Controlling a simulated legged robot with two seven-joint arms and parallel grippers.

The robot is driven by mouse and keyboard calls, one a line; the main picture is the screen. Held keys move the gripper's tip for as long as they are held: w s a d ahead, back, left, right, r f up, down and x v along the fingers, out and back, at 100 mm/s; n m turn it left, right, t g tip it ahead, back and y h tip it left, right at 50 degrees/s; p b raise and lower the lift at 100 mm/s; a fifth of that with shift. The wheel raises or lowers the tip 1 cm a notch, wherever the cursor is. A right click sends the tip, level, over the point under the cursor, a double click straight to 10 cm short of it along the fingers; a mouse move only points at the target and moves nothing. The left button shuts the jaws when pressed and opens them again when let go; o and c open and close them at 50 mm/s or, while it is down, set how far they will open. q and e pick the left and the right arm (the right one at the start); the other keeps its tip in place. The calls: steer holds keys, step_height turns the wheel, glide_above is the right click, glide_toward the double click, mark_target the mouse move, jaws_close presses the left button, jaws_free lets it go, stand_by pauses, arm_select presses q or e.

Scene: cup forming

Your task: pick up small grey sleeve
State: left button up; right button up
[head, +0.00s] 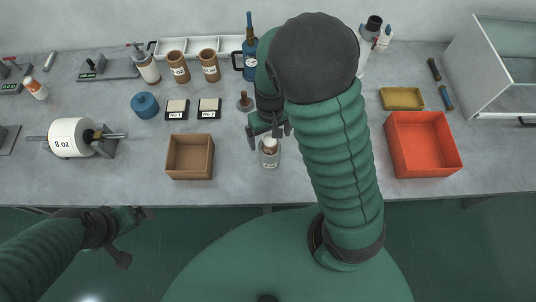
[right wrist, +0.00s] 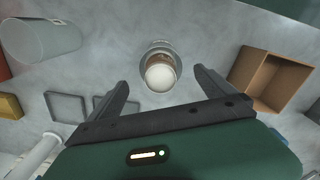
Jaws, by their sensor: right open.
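A small grey sleeve (head: 269,161) stands upright near the front of the bench, with a brown and white piece in its top. In the right wrist view the sleeve (right wrist: 158,46) shows as a grey ring around that round white-topped piece (right wrist: 160,73). My right gripper (head: 268,132) is open and empty, just on the far side of the sleeve in the head view. In the right wrist view its fingers (right wrist: 163,88) lie left and right of the piece, apart from it. My left gripper (head: 133,236) is open and empty, off the bench's front edge at lower left.
A brown box (head: 190,157) stands left of the sleeve. A larger grey cylinder (right wrist: 40,40) stands on the other side, hidden by my arm in the head view. A red bin (head: 424,145) and yellow tray (head: 402,98) are at right. A small knobbed post (head: 245,101) stands behind.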

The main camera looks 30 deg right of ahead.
mark_target(268, 164)
step_height(268, 164, down, 2)
steer(key=shift+f, duration=0.1)
steer(key=f, duration=0.4)
steer(key=shift+s+a, duration=0.15)
steer(key=shift+s, duration=0.2)
steer(key=shift+w+f, duration=0.15)
steer(key=shift+f, duration=0.2)
steer(key=c, duration=1.9)
